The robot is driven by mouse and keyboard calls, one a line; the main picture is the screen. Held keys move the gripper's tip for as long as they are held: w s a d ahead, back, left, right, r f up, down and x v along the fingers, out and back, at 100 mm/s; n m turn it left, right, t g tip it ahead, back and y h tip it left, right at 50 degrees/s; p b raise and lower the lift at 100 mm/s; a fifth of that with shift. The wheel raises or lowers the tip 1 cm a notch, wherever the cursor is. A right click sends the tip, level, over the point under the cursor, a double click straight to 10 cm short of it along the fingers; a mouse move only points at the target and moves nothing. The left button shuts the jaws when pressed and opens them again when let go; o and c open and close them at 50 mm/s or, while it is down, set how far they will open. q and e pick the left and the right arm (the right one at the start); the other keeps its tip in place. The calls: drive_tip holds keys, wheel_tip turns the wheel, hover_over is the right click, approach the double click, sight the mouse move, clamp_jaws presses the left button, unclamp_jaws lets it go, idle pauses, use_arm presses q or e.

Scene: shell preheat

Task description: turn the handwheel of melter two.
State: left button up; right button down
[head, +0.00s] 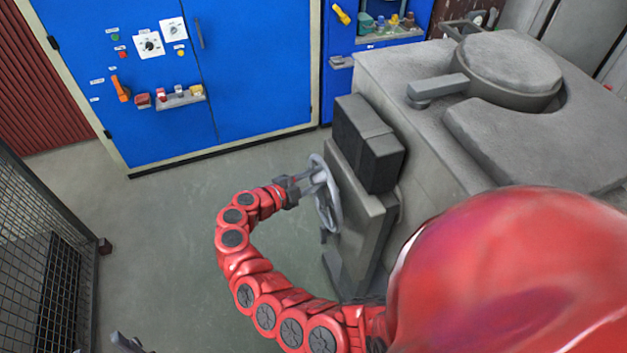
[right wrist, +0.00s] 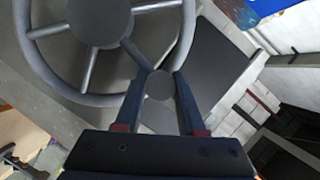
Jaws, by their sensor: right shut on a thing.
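The grey handwheel (head: 334,205) sits on the near-left side of the big grey melter (head: 420,125). My right gripper (head: 309,180) reaches it from the left and is shut on the wheel's handle. In the right wrist view the handwheel (right wrist: 88,96) shows its rim, spokes and round hub. There the two fingers of my right gripper (right wrist: 162,76) stand on either side of a round grey handle knob (right wrist: 160,86) at the rim. A small grey piece at the bottom left of the head view looks like my left gripper (head: 126,343), mostly cut off.
A blue cabinet (head: 255,75) with dials, buttons and an orange handle (head: 121,89) stands at the back left. A mesh fence (head: 45,240) runs along the left. The floor between fence and melter is free. A dark box (head: 368,143) juts out beside the wheel.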

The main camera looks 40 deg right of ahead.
drive_tip(key=s+a+f+m+h+b, duration=0.1)
drive_tip(key=s+f+m+b, duration=0.35)
drive_tip(key=b, duration=0.45)
drive_tip(key=m+h+b, duration=0.3)
drive_tip(key=m+b, duration=0.3)
drive_tip(key=b, duration=1.1)
hover_over(333, 228)
drive_tip(key=a, duration=0.3)
wheel_tip(333, 228, down, 4)
wheel_tip(333, 228, down, 8)
drive_tip(key=m+g+h+b, duration=0.1)
drive_tip(key=m+b, duration=0.2)
drive_tip(key=b, duration=0.5)
drive_tip(key=m+g+b, duration=0.1)
drive_tip(key=m+b, duration=0.3)
drive_tip(key=b, duration=0.3)
drive_tip(key=m+g+h+b, duration=0.1)
drive_tip(key=m+b, duration=0.2)
drive_tip(key=b, duration=0.5)
drive_tip(key=shift+m+h+b, duration=0.3)
drive_tip(key=shift+m+b, duration=0.05)
drive_tip(key=shift+w+d+m+g+b, duration=0.1)
drive_tip(key=shift+m+g+b, duration=0.4)
drive_tip(key=shift+b, duration=0.1)
drive_tip(key=shift+r, duration=0.1)
drive_tip(key=c, duration=0.5)
unclamp_jaws()
drive_tip(key=p+v, duration=0.2)
drive_tip(key=v, duration=1.5)
drive_tip(key=shift+a+p, duration=0.3)
